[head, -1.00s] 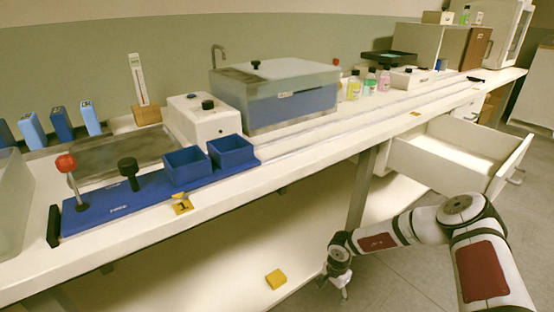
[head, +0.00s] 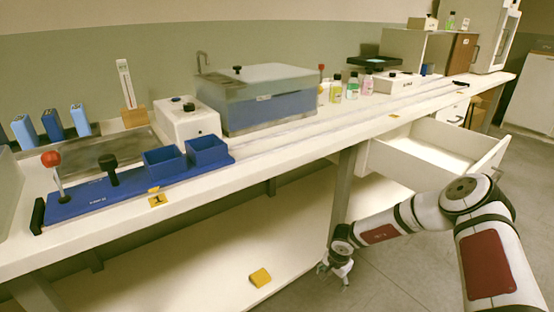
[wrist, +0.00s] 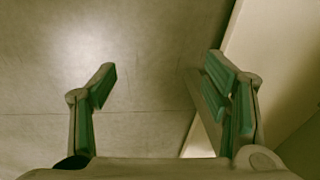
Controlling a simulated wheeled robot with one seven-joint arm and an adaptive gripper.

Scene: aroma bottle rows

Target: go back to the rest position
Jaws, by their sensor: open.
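My gripper (head: 338,270) hangs low in front of the workbench, at the end of my arm, beside the right part of the lower shelf. In the wrist view my gripper (wrist: 160,95) has its two green-padded fingers wide apart, with nothing between them. Below it the wrist view shows grey floor (wrist: 140,40) and a pale edge at the right. The gripper is apart from the bench top.
The bench top (head: 300,157) carries a blue fixture (head: 95,200) with two blue bins, a water bath (head: 265,105) and several bottles. An open drawer (head: 420,150) juts out above and right of the gripper. A yellow block (head: 260,277) lies on the lower shelf. Floor at right is free.

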